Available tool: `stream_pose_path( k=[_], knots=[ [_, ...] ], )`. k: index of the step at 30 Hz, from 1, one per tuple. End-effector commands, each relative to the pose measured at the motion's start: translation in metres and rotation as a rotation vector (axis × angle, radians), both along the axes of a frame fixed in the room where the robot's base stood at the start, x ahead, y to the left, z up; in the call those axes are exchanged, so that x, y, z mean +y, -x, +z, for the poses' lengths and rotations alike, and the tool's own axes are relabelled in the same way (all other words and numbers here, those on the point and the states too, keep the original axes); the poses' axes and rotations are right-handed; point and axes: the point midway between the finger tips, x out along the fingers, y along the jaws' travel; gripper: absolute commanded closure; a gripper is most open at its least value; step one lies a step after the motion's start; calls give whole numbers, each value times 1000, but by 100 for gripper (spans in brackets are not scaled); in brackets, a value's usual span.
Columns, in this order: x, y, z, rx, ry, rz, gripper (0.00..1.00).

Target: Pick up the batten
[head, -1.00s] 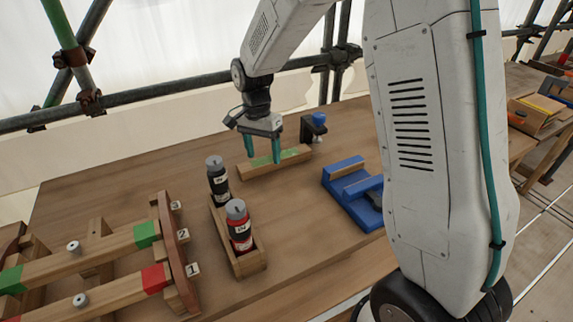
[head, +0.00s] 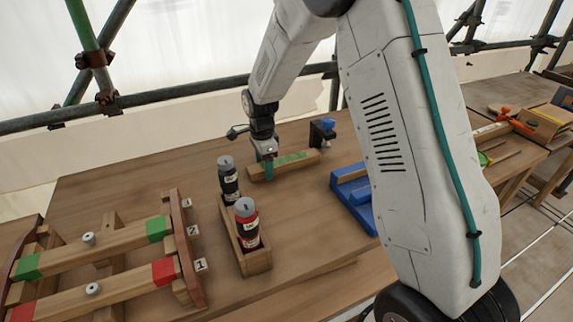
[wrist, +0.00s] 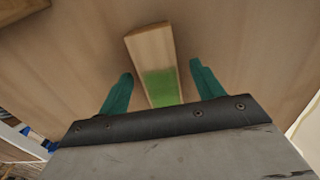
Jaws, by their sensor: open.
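The batten (head: 296,161) is a light wooden bar with a green patch, lying on the bench near its back. In the wrist view the batten (wrist: 151,48) runs away from my gripper, with its green patch between the fingers. My gripper (head: 268,170) is open at the batten in the head view. In the wrist view my gripper's two teal fingers (wrist: 160,78) stand one on each side of the batten, with a gap on both sides. The batten's near end is hidden behind the gripper body in the wrist view.
A wooden tray (head: 257,265) holds a black bottle (head: 228,180) and a red bottle (head: 246,226). A blue fixture (head: 352,196) stands right of the batten, and a black clamp (head: 321,133) behind it. A rack (head: 190,256) with marked bars lies at left.

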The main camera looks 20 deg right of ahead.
Motion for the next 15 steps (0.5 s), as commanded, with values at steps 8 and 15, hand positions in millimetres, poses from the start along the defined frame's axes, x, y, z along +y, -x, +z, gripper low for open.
stream_pose_path(
  k=[8,15],
  knots=[
    [1,0,-10,0,0,2,34],
    [2,0,-9,0,0,2,84]
  ],
)
